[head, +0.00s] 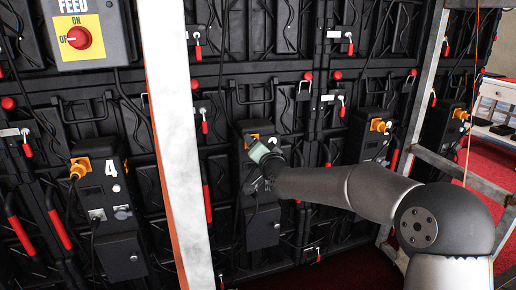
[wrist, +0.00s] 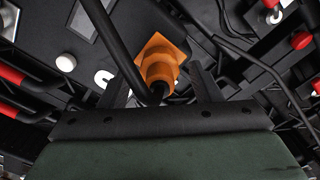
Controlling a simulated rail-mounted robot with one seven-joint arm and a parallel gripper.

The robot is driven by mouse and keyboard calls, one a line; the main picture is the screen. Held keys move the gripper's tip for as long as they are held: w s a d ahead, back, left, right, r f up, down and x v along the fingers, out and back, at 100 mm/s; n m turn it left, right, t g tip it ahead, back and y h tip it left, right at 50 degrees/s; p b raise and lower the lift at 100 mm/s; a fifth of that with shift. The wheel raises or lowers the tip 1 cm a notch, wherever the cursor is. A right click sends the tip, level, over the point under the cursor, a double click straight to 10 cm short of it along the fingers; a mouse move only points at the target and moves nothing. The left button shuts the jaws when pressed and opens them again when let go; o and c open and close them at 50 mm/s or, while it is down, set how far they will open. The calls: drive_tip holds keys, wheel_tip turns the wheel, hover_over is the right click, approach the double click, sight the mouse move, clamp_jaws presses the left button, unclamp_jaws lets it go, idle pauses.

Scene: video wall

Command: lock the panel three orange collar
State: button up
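The orange collar (wrist: 160,62) shows large in the wrist view, with a black cable running from its near end. My gripper's two dark fingers (wrist: 160,88) stand apart on either side of it, with gaps, so the gripper is open and nothing is held. In the head view, my gripper (head: 257,160) is at the upper front of the middle black panel box (head: 262,226). The box's number is mostly hidden behind my arm. I cannot tell whether the collar is locked.
A box marked 4 (head: 113,195) with its own orange connector (head: 80,168) stands left. Another box (head: 368,138) with an orange connector stands right. A pale metal upright (head: 176,130) crosses in front, left of my gripper. Black cables and red-handled levers surround the boxes.

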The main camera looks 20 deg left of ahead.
drive_tip(key=shift+s, duration=0.1)
drive_tip(key=p+v, duration=0.3)
drive_tip(key=v, duration=1.4)
drive_tip(key=shift+s+d, duration=0.1)
drive_tip(key=shift+d, duration=0.05)
